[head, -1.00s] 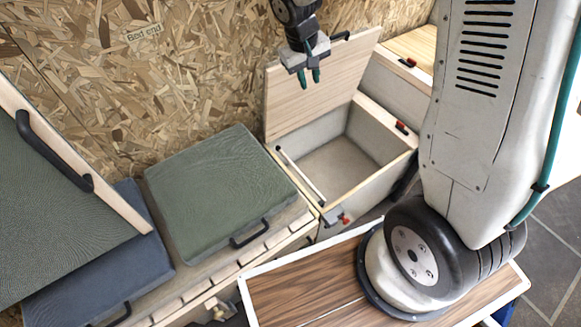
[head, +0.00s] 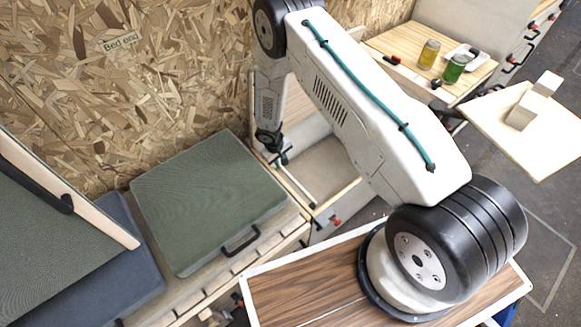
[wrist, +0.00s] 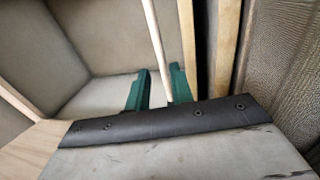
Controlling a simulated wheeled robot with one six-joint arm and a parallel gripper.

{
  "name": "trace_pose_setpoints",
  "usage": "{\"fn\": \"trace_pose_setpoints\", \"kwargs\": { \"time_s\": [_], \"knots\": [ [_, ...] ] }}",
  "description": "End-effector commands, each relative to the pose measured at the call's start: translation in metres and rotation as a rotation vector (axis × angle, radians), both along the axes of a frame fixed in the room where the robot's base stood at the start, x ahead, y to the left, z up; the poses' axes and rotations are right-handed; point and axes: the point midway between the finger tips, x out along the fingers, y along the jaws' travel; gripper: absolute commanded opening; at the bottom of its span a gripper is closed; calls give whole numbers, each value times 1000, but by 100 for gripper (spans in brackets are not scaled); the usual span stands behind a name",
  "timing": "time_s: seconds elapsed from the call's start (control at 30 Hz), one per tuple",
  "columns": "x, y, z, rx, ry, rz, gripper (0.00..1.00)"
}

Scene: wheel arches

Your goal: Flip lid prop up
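The lid prop (head: 296,188) is a thin cream rod lying along the left rim of the open box (head: 335,165). In the wrist view the lid prop (wrist: 155,35) runs down between my two green fingertips. My gripper (head: 280,158) points down at the box's left edge, near the far end of the rod. In the wrist view my gripper (wrist: 158,90) is open, with gaps showing beside the rod. The wooden lid (head: 292,95) stands raised at the back and is partly hidden by my arm.
A green cushion (head: 205,195) with a black handle lies left of the box. A red-tipped latch (head: 335,221) sits at the box's front.

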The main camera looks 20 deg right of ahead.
Motion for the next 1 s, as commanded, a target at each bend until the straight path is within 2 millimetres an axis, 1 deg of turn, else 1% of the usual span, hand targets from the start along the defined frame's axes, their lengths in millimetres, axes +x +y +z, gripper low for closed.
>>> {"fn": "trace_pose_setpoints", "kwargs": {
  "time_s": [0.3,0.43,0.6,0.83,0.87,0.9,0.93,1.0],
  "knots": [
    [2,-9,-48,-1,2,-1,23],
    [3,-12,-64,-1,2,0,23],
    [4,-14,-73,0,0,0,23],
    [4,-14,-74,0,0,0,23],
    [4,-14,-74,0,0,0,20],
    [4,-14,-74,0,1,0,9],
    [4,-14,-74,0,1,0,1],
    [4,-14,-74,0,1,0,0]
  ]
}}
